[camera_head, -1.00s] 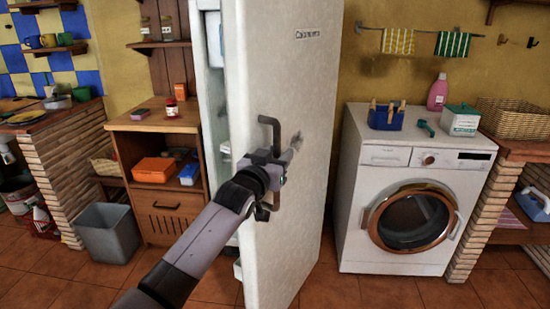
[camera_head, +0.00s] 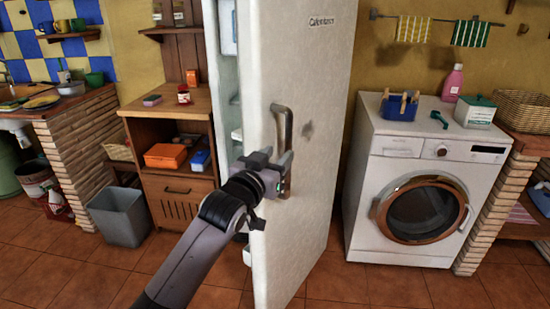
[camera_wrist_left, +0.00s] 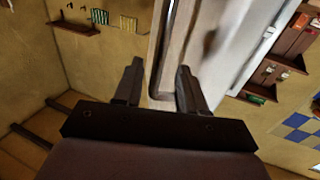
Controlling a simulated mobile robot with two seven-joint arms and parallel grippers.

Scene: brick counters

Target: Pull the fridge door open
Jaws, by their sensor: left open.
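The fridge door (camera_head: 315,100) is white and stands partly open, with the fridge inside showing in a narrow gap on its left. Its grey vertical bar handle (camera_head: 285,122) is near the door's left edge. My left gripper (camera_head: 279,160) is at the lower part of the handle, its fingers open. In the left wrist view the two fingers of the gripper (camera_wrist_left: 157,80) are apart, with the door's pale surface (camera_wrist_left: 200,45) beyond them. I cannot tell whether either finger touches the handle. My right gripper is not in view.
A washing machine (camera_head: 420,185) stands right of the door, with a blue basket (camera_head: 399,106) on top. A wooden cabinet (camera_head: 182,208) and a grey bin (camera_head: 120,215) are on the left. The tiled floor (camera_head: 350,285) in front is clear.

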